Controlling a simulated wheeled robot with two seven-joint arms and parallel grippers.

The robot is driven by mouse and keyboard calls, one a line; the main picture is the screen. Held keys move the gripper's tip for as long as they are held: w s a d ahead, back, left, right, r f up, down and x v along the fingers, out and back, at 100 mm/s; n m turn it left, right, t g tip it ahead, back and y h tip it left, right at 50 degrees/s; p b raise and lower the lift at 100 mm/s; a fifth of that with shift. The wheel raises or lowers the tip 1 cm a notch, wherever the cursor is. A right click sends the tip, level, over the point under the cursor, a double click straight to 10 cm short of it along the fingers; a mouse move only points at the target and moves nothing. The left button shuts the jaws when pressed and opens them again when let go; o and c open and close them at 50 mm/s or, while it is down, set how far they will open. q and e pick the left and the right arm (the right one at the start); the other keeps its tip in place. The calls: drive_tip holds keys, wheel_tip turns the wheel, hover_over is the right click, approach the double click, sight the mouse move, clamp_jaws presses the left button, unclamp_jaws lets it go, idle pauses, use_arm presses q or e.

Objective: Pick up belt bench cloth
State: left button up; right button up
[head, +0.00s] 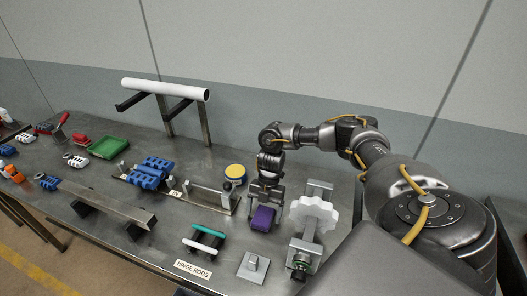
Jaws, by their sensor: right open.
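The cloth appears to be the small purple folded block (262,219) on the metal bench, right of centre in the head view. My right gripper (265,208) points down directly over it, with its fingers close to the cloth's far side. The gripper is open, and its fingers partly hide the cloth's upper edge. I cannot tell whether the fingers touch it. My left gripper is not in view.
A fixture with a white lobed wheel (313,214) stands close right of the cloth. A small grey plate (253,266) and a rack with green and white rods (206,240) lie in front. A clamp fixture (212,198) and yellow-topped tin (235,173) are left and behind.

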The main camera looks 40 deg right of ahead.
sight(264, 214)
drive_tip(key=shift+f, duration=0.15)
drive_tip(key=c, duration=1.1)
wheel_tip(264, 214, up, 10)
drive_tip(key=shift+r+b, duration=0.25)
drive_tip(key=shift+b, duration=0.25)
drive_tip(key=o, duration=0.4)
drive_tip(key=c, duration=0.3)
